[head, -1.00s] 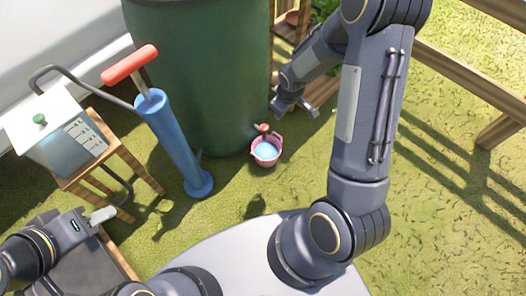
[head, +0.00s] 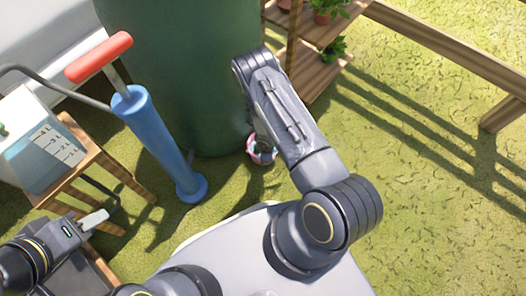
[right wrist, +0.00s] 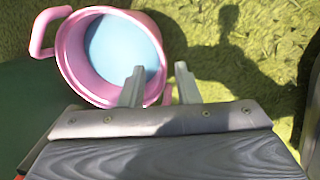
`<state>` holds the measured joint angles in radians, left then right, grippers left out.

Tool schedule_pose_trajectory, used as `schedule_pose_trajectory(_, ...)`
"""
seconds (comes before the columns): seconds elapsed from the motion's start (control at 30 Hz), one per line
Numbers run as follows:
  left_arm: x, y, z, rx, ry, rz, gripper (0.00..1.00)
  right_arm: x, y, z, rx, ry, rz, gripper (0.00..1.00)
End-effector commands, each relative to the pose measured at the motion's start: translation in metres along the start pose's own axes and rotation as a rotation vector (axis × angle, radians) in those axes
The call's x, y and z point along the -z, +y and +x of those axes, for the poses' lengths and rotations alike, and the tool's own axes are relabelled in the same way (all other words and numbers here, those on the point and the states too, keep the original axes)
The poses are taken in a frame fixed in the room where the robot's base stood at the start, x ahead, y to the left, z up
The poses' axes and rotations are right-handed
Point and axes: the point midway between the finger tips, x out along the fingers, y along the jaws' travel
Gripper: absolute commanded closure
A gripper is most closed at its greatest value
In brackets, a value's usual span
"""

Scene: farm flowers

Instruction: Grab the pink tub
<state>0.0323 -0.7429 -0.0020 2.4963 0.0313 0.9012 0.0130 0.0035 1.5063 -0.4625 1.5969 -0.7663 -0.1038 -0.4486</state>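The pink tub (head: 252,152) stands on the grass at the foot of the green barrel, partly hidden by my right arm in the head view. In the right wrist view the pink tub (right wrist: 78,62) is large at the upper left, with blue contents and a side handle. My right gripper (right wrist: 160,85) has its fingers apart; one overlaps the tub's near right side and the other is right of its rim. Whether they touch the tub is unclear. My left gripper (head: 95,220) is at the lower left of the head view, away from the tub; its finger gap is unclear.
The green barrel (head: 190,70) rises right behind the tub. A blue pump (head: 160,135) with a red handle stands to the left, beside a wooden stool (head: 105,165) bearing a container. A plant shelf (head: 315,70) is behind right. Open grass lies to the right.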

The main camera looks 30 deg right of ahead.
Motion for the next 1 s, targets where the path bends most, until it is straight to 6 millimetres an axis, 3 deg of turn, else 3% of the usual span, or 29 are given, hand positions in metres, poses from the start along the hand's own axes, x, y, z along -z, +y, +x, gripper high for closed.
schedule_pose_trajectory(0.2,-0.010,-0.009,0.019,0.000,0.000,0.000,0.64,-0.001,-0.003,0.037,0.001,0.000,0.001,0.71)
schedule_pose_trajectory(0.3,-0.011,-0.010,0.022,0.000,0.000,0.000,0.64,-0.001,-0.002,0.045,0.000,0.000,0.001,0.71)
schedule_pose_trajectory(0.53,-0.011,-0.009,0.021,0.000,0.000,0.000,0.64,-0.001,-0.002,0.044,0.000,-0.001,0.001,0.72)
schedule_pose_trajectory(0.77,-0.011,-0.009,0.021,0.000,0.000,0.000,0.64,-0.001,-0.002,0.044,0.000,-0.001,0.001,1.00)
schedule_pose_trajectory(1.0,-0.011,-0.009,0.021,0.000,0.000,0.000,0.64,-0.001,-0.002,0.044,0.000,-0.001,0.001,1.00)
